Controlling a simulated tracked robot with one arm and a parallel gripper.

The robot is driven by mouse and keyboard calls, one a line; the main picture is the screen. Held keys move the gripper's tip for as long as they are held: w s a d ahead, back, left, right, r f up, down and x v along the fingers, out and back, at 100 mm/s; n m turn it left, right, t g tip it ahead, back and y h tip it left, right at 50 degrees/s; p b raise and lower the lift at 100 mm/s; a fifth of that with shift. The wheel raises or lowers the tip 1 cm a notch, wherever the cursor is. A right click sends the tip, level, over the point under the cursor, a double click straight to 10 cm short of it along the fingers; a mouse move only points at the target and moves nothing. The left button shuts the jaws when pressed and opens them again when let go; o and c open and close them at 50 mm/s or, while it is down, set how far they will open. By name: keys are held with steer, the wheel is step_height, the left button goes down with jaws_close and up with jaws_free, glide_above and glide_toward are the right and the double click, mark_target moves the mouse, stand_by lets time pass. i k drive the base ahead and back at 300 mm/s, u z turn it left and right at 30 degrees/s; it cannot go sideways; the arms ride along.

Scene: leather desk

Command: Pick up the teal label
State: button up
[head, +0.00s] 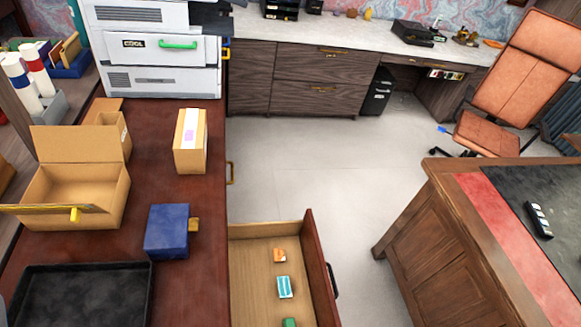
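A small teal label (285,287) with white markings lies in the open wooden drawer (250,270) at the bottom centre. An orange-and-white piece (279,255) lies behind it in the same drawer. A green piece (289,322) lies in front of it, cut off by the bottom edge of the picture. The teal label shows whole and nothing covers it. I do not make out my gripper in this view.
A dark red counter beside the drawer holds a blue box (167,231), a black tray (80,266), an open cardboard box (75,200) and a tan carton (190,141). A wooden desk (480,240) stands at right. Grey floor (330,170) between is clear.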

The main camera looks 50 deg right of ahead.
mark_target(283, 282)
steer(key=u, duration=0.05)
steer(key=k, duration=2.45)
steer(key=z, duration=0.75)
steer(key=i, duration=1)
steer(key=u, duration=0.25)
